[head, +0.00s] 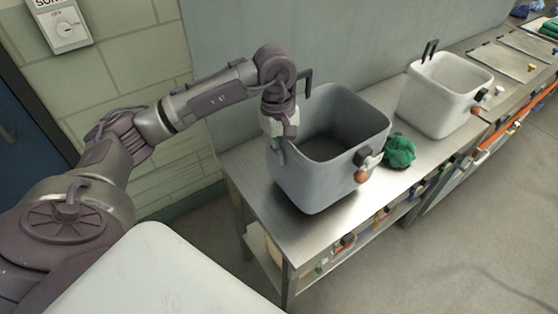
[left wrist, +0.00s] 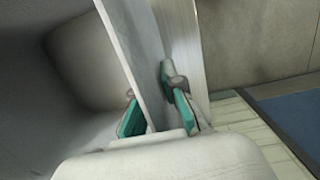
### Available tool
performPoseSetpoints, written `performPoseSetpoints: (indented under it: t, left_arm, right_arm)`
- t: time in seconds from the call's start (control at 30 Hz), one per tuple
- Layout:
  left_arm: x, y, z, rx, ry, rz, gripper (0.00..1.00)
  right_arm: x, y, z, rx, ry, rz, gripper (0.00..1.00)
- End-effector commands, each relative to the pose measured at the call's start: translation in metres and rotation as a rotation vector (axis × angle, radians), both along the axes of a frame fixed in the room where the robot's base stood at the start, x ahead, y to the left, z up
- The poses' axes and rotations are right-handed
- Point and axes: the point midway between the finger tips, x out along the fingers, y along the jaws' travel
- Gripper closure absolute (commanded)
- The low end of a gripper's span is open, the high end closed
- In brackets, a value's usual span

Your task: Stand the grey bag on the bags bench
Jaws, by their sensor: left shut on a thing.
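The grey bag (head: 325,180) is a deep, open-topped tub with dark upright handles. It is upright at the near left end of the metal bags bench (head: 245,178). I cannot tell whether its base rests on the bench or hangs just above it. My left gripper (head: 281,142) comes down from above and is shut on the bag's left wall. In the left wrist view, the green-padded fingers of the gripper (left wrist: 158,112) sit on either side of the wall of the grey bag (left wrist: 142,55). My right gripper is not in view.
A green crumpled cloth (head: 399,151) lies just right of the grey bag. A whitish bag (head: 443,95) stands farther along the bench. A grey wall (head: 390,40) runs behind. Small coloured items line the lower shelf. Open floor (head: 450,250) is at front right.

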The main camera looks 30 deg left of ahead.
Motion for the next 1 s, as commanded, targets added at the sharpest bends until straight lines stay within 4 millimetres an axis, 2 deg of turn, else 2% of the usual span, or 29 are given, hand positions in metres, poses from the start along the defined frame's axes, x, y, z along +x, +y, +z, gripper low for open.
performPoseSetpoints:
  t: [0.17,0.47,0.87,0.9,1.0]
  left_arm:
    - [-0.01,0.007,-0.008,-0.001,0.0,-0.001,1.0]
    - [-0.01,0.007,-0.044,-0.001,-0.001,-0.002,1.0]
    - [-0.009,0.007,-0.051,0.0,-0.003,-0.003,1.0]
    - [-0.009,0.007,-0.05,0.0,-0.001,-0.002,0.86]
    - [-0.009,0.007,-0.05,0.0,0.0,-0.002,0.69]
  right_arm:
    - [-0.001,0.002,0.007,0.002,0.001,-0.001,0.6]
    - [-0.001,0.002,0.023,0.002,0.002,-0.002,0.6]
    - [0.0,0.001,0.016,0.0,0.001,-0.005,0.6]
    - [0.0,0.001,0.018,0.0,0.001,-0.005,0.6]
    - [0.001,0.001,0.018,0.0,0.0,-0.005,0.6]
